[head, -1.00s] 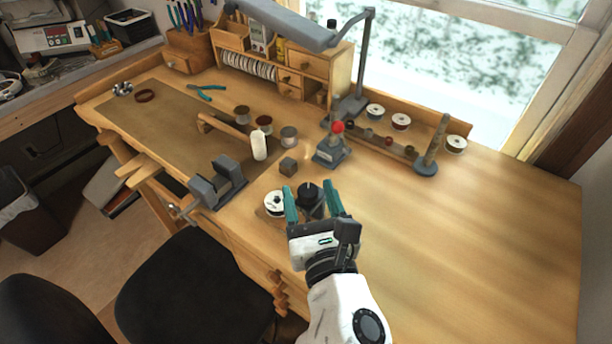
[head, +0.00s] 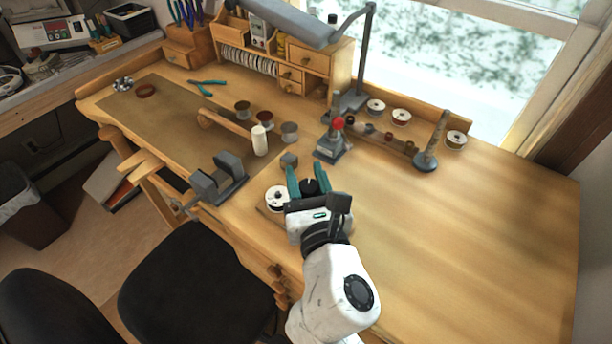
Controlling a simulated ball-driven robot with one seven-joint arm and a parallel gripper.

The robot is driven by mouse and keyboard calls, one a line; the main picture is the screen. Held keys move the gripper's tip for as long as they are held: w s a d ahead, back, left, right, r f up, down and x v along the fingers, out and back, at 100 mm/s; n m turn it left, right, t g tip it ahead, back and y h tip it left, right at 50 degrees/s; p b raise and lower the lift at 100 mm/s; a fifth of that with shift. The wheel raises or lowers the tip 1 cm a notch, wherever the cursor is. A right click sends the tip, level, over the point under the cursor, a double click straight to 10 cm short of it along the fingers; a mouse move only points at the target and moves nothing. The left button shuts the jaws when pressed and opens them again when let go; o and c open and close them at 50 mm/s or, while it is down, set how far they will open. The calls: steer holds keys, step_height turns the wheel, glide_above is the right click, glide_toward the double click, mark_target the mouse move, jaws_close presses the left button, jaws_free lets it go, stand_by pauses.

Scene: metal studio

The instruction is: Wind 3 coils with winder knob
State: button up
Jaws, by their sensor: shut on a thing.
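My gripper (head: 307,171) is low over the front middle of the bench in the head view. Its two teal fingers are shut on a dark round knob (head: 309,186), one finger on each side. I take this to be the winder knob. The body of the winder below it is mostly hidden by my gripper and arm. A thin dark rod (head: 268,213) shows just left of my gripper. I cannot make out any wire or coils on it. A white-rimmed spool (head: 277,198) lies just left of the fingers.
A small grey block (head: 289,160) stands just beyond the fingertips. A grey tool with a red ball (head: 337,123) stands behind. A grey vise (head: 217,180), a mallet (head: 225,124) and several spools are to the left. The bench's right side (head: 480,230) is clear.

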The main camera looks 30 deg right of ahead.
steer(key=shift+c, duration=1.4)
steer(key=shift+m+h, duration=0.4)
steer(key=shift+h, duration=0.2)
